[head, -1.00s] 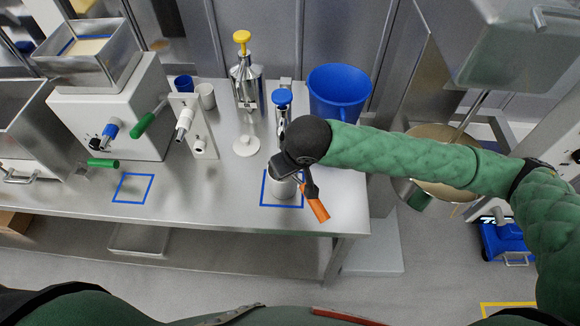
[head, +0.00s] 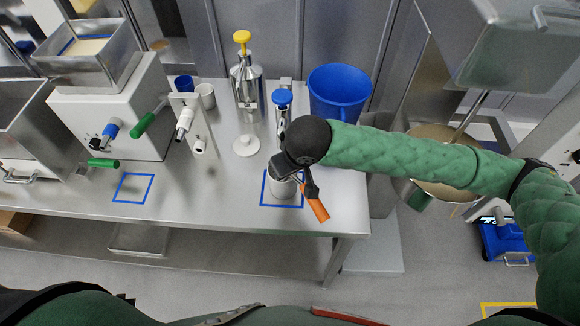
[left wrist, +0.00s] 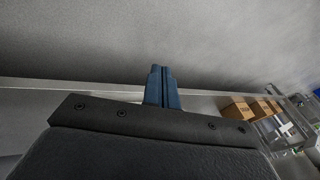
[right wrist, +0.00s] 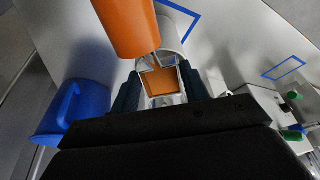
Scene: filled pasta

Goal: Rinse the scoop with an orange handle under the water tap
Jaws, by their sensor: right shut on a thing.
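My right gripper (right wrist: 162,92) is shut on the scoop, around the part just below its orange handle (right wrist: 125,25). In the head view the orange handle (head: 319,210) sticks out toward the table's front edge, below the dark wrist. The scoop's pale metal part (right wrist: 163,84) shows between the fingers, with orange inside its outline; the rest of the scoop is hidden. A slim metal post with a blue top (head: 282,98), perhaps the water tap, stands behind the right wrist, its lower part covered. My left gripper (left wrist: 162,88) has its blue fingers together, empty, away from the table.
A grey-white cylinder (head: 284,190) stands in a blue-taped square beside the right gripper. A blue bucket (head: 339,94) is at the back right, a yellow-topped dispenser (head: 246,80) to the left. A white machine (head: 110,110) fills the left. The left taped square (head: 133,187) is empty.

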